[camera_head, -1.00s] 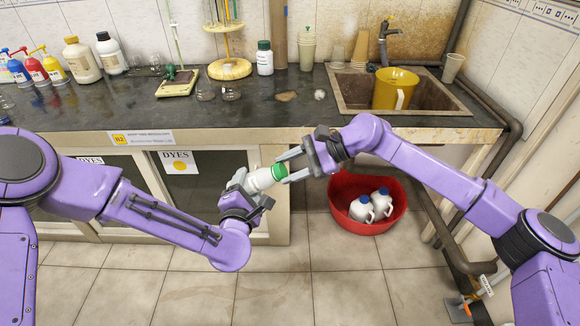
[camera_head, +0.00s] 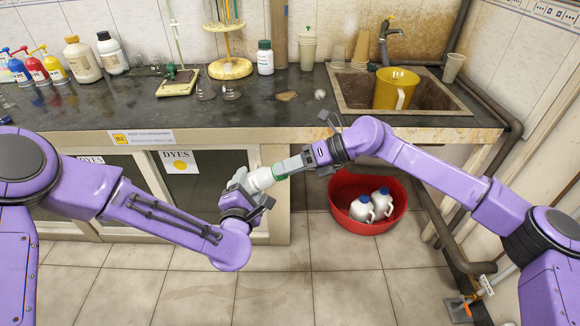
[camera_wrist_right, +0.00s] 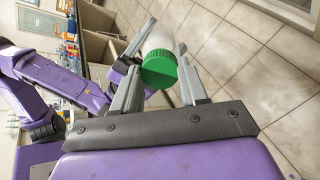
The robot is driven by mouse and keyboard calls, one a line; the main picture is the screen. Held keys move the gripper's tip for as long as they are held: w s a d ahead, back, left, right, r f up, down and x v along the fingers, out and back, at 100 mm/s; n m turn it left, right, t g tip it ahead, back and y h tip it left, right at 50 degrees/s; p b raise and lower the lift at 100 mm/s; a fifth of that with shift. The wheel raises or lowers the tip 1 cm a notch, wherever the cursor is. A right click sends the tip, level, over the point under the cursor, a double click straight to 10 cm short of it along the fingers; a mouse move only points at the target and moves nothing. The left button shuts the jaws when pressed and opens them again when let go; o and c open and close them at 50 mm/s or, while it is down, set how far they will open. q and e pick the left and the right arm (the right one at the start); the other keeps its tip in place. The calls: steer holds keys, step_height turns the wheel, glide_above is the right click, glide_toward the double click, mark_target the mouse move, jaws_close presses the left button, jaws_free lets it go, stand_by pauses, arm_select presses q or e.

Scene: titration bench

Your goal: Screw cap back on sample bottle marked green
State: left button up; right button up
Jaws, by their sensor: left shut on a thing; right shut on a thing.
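The white sample bottle (camera_head: 261,180) is held tilted in front of the bench, its top toward the right. My left gripper (camera_head: 256,182) is shut on the bottle's body. The green cap (camera_head: 280,171) is at the bottle's top, in line with it, and I cannot tell how tightly it sits. My right gripper (camera_head: 283,169) is shut on the cap from the right. In the right wrist view the green cap (camera_wrist_right: 160,70) is between my right fingers (camera_wrist_right: 160,85), with the white bottle (camera_wrist_right: 160,38) beyond it.
The bench top (camera_head: 330,115) is behind my grippers. A red tub (camera_head: 366,228) with white jugs stands on the floor below the right arm. A yellow jug (camera_head: 394,90) is in the sink. Another green-capped bottle (camera_head: 265,60) stands at the back.

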steer(key=o, duration=1)
steer(key=n, duration=1.7)
steer(key=shift+n, duration=0.3)
